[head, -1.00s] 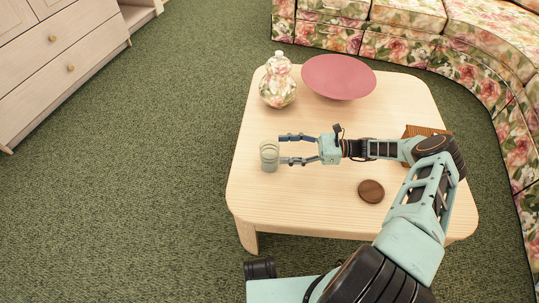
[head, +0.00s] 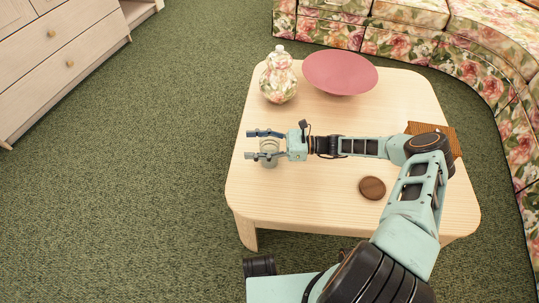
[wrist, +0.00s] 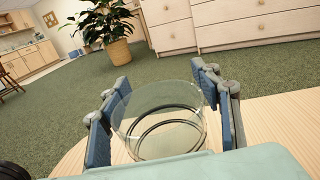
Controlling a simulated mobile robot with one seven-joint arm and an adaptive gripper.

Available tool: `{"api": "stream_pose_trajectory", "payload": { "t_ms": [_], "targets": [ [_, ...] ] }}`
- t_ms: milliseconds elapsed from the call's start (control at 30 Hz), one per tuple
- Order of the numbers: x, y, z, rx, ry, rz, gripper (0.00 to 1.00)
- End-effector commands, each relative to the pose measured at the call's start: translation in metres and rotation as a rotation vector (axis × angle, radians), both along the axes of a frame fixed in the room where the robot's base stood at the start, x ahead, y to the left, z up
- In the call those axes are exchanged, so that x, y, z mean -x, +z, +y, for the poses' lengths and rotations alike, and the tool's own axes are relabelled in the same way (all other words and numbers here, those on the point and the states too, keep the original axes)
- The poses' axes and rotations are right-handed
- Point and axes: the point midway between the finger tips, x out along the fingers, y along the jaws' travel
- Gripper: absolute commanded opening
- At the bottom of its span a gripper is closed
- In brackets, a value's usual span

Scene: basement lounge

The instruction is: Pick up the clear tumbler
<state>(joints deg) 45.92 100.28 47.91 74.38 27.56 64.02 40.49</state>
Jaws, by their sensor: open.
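The clear tumbler (head: 269,150) stands upright near the left edge of the light wooden table (head: 300,205). In the wrist view the tumbler (wrist: 162,122) fills the space between the two blue finger pads. My gripper (head: 266,144) is open, with one finger on each side of the tumbler. Its fingers also show in the wrist view (wrist: 165,115). I cannot tell whether either pad touches the glass. The gripper partly hides the tumbler in the head view.
A floral vase (head: 279,76) and a wide pink bowl (head: 340,73) stand at the back of the table. A brown round disc (head: 372,188) lies at the front right. A woven brown item (head: 430,128) is partly hidden by my arm. The table's front left is clear.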

Motion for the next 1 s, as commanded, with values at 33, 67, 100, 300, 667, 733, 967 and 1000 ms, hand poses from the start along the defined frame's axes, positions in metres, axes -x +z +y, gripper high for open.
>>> {"api": "stream_pose_trajectory", "payload": {
  "t_ms": [33, 67, 100, 300, 667, 733, 967, 1000],
  "targets": [
    [0.0, 0.0002, 0.0014, 0.0, 0.0, 0.0, 0.58],
    [0.0, 0.0003, 0.0016, 0.0, 0.0, 0.0, 0.58],
    [-0.0001, 0.0004, 0.0016, 0.0, 0.0, 0.0, 0.58],
    [-0.0001, 0.0004, 0.0012, 0.0, 0.0, 0.0, 0.49],
    [-0.0002, 0.0002, 0.0008, 0.001, 0.0, 0.0, 0.09],
    [-0.0002, 0.0002, 0.0008, 0.001, 0.0, 0.0, 0.02],
    [-0.0002, 0.0, 0.0008, 0.001, 0.0, 0.0, 0.0],
    [-0.0002, 0.0, 0.0008, 0.001, 0.0, 0.0, 0.0]
  ]
}}
